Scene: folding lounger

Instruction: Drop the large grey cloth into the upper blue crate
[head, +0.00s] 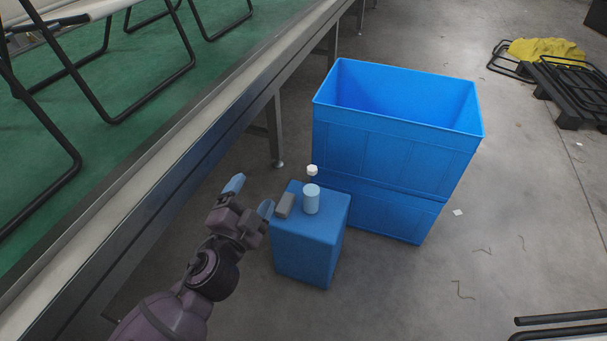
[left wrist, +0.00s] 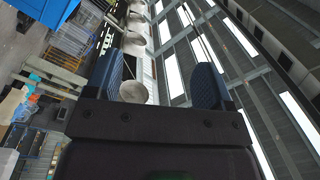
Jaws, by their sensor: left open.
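The upper blue crate (head: 385,143) stands stacked on a lower blue crate (head: 395,211) on the floor, right of centre in the head view. Its top is open. I see only blue inner walls, and its bottom is hidden. I cannot make out a large grey cloth in either view. My left gripper (head: 250,196) is open and empty, beside the left edge of a small blue stand and left of the crates. Its two blue fingers (left wrist: 157,82) are spread apart in the left wrist view, which faces up to the roof. My right gripper is not in view.
The blue stand (head: 308,242) holds a grey block (head: 285,205), a pale blue cylinder (head: 311,199) and a small white object (head: 312,170). A green-topped conveyor (head: 130,140) carries black tube frames at left. Yellow cloth (head: 545,51) lies by a dark pallet (head: 565,92). Floor right of the crates is mostly clear.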

